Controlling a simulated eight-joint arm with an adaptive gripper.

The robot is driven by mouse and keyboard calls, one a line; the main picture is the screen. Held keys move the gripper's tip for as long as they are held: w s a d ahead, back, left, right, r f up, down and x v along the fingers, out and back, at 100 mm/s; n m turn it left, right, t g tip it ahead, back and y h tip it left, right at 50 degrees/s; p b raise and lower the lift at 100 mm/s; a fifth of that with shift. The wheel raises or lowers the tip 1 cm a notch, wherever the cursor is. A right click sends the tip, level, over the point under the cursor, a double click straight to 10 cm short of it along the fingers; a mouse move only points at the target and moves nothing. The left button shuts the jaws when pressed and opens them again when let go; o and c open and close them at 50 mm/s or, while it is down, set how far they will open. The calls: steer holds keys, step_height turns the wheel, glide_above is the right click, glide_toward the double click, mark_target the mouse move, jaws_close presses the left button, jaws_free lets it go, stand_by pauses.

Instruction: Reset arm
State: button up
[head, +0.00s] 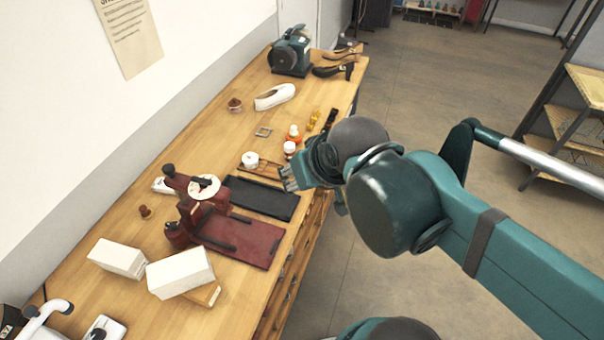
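My arm reaches in from the lower right of the head view. My gripper (289,179) is at the right edge of the wooden workbench (128,296), beside a black mat (262,198). Its fingers point left toward the bench and look small. I cannot tell whether they are open or shut, or whether they touch the bench. No held object can be made out. My wrist hides part of the bench edge behind it.
A dark red press (207,205) stands by a red mat (245,241). White boxes (181,272) are at the near end. A shelf rack (570,120) stands right. Open floor (430,85) lies between.

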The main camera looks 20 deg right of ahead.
step_height(320, 180, down, 6)
steer(key=b, duration=0.5)
steer(key=shift+r, duration=0.25)
stand_by(1.0)
